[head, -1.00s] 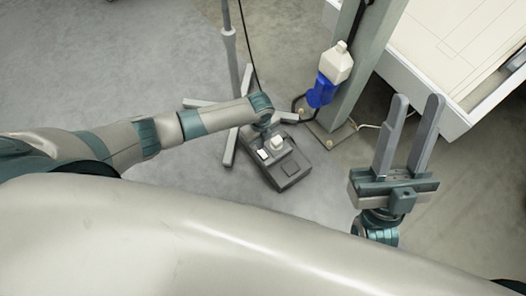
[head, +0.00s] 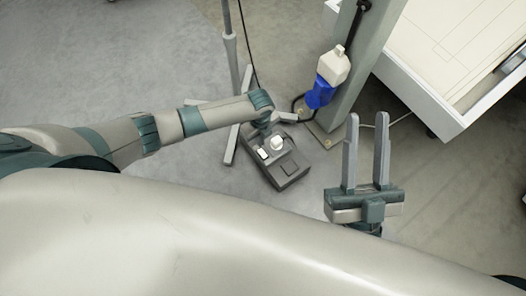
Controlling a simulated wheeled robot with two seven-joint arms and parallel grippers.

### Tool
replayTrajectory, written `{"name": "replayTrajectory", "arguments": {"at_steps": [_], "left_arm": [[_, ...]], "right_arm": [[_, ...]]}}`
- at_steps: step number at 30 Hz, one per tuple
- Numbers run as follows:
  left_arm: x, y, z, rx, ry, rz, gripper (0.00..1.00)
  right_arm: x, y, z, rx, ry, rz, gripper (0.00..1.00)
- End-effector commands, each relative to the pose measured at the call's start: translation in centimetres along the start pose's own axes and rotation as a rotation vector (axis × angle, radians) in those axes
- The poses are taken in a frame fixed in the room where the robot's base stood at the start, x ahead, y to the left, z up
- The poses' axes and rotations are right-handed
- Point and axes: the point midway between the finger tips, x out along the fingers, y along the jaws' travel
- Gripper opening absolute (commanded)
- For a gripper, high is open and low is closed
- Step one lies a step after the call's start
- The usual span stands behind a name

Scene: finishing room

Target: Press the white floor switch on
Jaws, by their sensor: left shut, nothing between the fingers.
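A dark box (head: 290,178) lies on the floor near the middle of the head view. On its top are a small white rocker (head: 262,154) and a rounded white knob (head: 277,143); I cannot tell for certain which is the white floor switch. My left arm comes in from the left and its wrist bends down at the box's far end. My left gripper (head: 268,130) is shut and empty there; its fingertips are mostly hidden, so contact is unclear. My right gripper (head: 366,152) is open and empty, to the right of the box.
A stand with a pole (head: 231,60) and spread feet is behind the box. A grey post (head: 352,75) carries a blue and white bottle-like item (head: 326,75) and dark cable. A white cabinet (head: 440,100) stands at the right.

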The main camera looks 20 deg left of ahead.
Motion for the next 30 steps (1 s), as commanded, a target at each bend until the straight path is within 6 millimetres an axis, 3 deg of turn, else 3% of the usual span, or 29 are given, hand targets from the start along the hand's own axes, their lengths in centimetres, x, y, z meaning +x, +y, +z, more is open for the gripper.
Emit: {"name": "replayTrajectory", "arguments": {"at_steps": [9,30], "left_arm": [[-0.7,0.0,0.0,0.000,0.000,0.000,0.00],[-0.6,-0.2,-0.6,-0.008,0.009,-0.017,0.00]], "right_arm": [[-0.9,-0.8,1.1,0.017,-0.086,0.000,0.31],[-1.0,-0.8,1.2,0.018,-0.088,0.000,0.31]]}}
